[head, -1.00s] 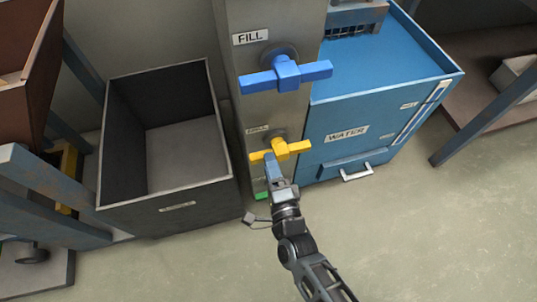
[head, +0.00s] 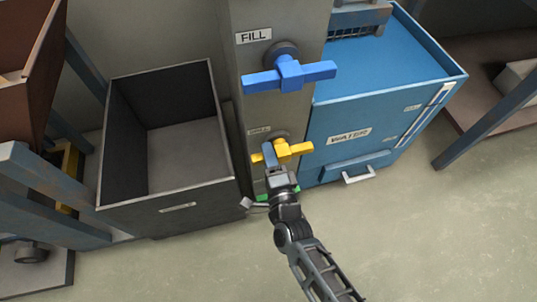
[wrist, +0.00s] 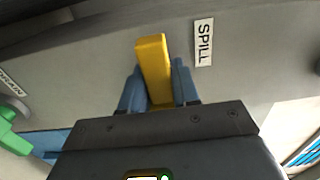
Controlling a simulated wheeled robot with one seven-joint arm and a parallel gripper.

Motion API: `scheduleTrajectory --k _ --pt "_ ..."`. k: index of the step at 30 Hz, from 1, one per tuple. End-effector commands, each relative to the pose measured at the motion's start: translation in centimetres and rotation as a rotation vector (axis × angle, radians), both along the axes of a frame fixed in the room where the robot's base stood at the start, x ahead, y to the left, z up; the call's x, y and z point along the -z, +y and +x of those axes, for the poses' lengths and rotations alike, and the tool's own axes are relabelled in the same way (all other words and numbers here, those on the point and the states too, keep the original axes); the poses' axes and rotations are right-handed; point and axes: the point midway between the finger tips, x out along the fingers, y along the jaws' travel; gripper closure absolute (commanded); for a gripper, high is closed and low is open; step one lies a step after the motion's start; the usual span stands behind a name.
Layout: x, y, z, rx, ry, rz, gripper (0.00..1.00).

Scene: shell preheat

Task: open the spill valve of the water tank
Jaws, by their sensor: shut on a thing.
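The yellow spill valve handle (head: 289,151) is mounted on the grey column, low down, with its bar lying roughly level, tilted slightly up to the right. My gripper (head: 269,156) is shut on the left arm of this handle. In the wrist view the yellow handle (wrist: 153,68) stands between the two blue fingers of my gripper (wrist: 158,88), beside a SPILL label (wrist: 204,42). The blue water tank (head: 347,136) stands to the right of the column. The handle's hub is partly hidden in the wrist view.
A blue FILL valve (head: 290,74) sits above on the same column. A green valve (wrist: 12,133) by a DRAIN label shows low at left in the wrist view. An open dark bin (head: 175,207) stands left of the column.

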Motion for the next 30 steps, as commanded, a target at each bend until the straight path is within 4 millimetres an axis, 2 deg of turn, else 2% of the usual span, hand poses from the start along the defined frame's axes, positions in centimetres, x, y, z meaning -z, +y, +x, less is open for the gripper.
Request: scheduleTrajectory --k 1,5,20,30 --pt "0.04 -0.01 -0.02 0.0 0.001 0.0 0.87" --pt "0.05 -0.01 -0.02 0.0 0.001 0.0 1.0" --pt "0.04 0.0 -0.03 0.0 0.007 0.021 1.0" --pt "-0.4 -0.16 -0.04 0.001 0.058 0.202 1.0"
